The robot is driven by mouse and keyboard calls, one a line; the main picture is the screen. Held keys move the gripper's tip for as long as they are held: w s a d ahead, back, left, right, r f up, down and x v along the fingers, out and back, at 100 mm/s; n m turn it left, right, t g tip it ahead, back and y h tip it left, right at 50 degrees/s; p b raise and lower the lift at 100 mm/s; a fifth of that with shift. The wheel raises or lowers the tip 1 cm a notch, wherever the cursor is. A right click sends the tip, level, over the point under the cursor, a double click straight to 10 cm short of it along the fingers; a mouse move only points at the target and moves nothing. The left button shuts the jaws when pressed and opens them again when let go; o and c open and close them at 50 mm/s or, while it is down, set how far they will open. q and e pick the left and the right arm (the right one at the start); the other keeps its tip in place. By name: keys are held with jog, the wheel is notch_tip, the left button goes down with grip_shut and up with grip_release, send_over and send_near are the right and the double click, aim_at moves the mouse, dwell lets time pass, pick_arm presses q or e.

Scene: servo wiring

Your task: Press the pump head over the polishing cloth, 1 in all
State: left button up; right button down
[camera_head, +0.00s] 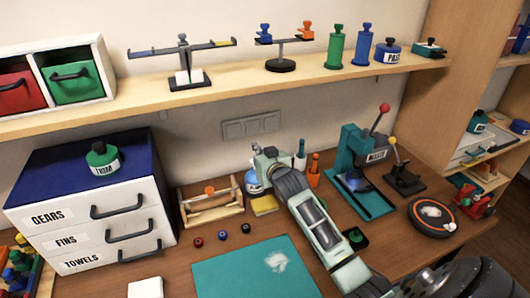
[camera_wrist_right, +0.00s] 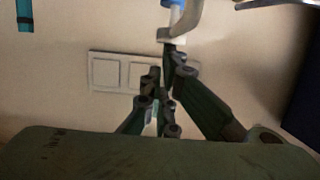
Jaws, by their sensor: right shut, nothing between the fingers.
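A blue and white bottle (camera_head: 252,183) stands at the back of the bench, partly hidden by my right gripper (camera_head: 268,160). A yellow folded pad (camera_head: 264,205), which looks like the polishing cloth, lies flat just in front of the bottle. My right gripper is shut and empty at the bottle's top, and it hides the pump head in the head view. In the right wrist view my closed fingers (camera_wrist_right: 165,85) point toward a white curved part with blue (camera_wrist_right: 178,25), apparently the pump; I cannot tell if they touch. My left gripper is not in view.
A wooden caddy (camera_head: 212,205) stands left of the bottle. A shelf (camera_head: 230,88) runs above. A teal mat (camera_head: 225,275) with a pale patch lies in front.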

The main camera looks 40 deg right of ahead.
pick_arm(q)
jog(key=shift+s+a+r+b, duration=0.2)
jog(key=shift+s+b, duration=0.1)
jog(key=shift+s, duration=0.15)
pick_arm(e)
jog(key=s+a+r, duration=0.2)
jog(key=s+r, duration=0.4)
jog(key=s, duration=0.3)
jog(key=shift+s+a, duration=0.15)
jog(key=shift+s, duration=0.1)
jog(key=shift+f, duration=0.1)
